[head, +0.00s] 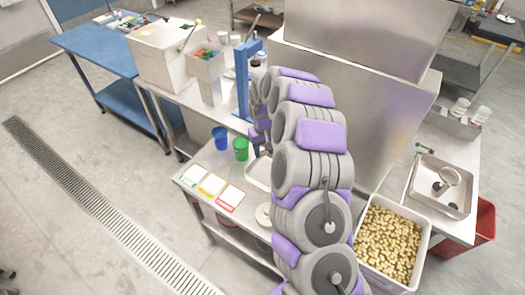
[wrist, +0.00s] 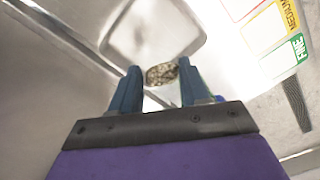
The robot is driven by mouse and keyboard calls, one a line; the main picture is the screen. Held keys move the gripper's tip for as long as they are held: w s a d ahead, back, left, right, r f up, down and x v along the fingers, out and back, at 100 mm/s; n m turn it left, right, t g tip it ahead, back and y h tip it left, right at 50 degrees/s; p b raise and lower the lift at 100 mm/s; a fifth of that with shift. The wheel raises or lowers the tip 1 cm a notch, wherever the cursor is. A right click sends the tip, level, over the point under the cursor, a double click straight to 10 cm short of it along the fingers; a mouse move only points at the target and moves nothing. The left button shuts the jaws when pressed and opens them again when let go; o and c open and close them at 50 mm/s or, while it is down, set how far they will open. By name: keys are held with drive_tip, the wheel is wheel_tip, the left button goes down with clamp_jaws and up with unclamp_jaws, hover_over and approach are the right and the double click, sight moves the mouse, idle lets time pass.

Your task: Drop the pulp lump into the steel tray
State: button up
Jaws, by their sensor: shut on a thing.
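In the wrist view my gripper (wrist: 160,76) is shut on the pulp lump (wrist: 161,73), a small mottled brown-and-pale piece between the two blue-green fingertips. The steel tray (wrist: 122,22), shallow with rounded corners, lies beyond and below the fingertips. The lump appears in front of the tray's floor; its height above it is hard to tell. In the head view the same tray (head: 251,177) shows in part beside my arm, to the right of the grade cards. My arm hides much of the tray and the lump there.
Coloured grade cards (head: 212,185) lie left of the tray. A blue cup (head: 220,138) and green cup (head: 241,148) stand behind them. A blue upright post (head: 242,85) rises farther back. A bin of yellowish pieces (head: 390,240) and another metal tray (head: 425,190) stand at right.

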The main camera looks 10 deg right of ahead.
sight(263, 151)
drive_tip(key=shift+a+f+b, duration=0.1)
drive_tip(key=shift+f+b, duration=1)
drive_tip(key=shift+f, duration=1.85)
drive_tip(key=o, duration=1.2)
drive_tip(key=shift+r, duration=0.1)
drive_tip(key=shift+w+r+p, duration=0.1)
drive_tip(key=shift+r+p, duration=1.4)
drive_tip(key=shift+r, duration=7.05)
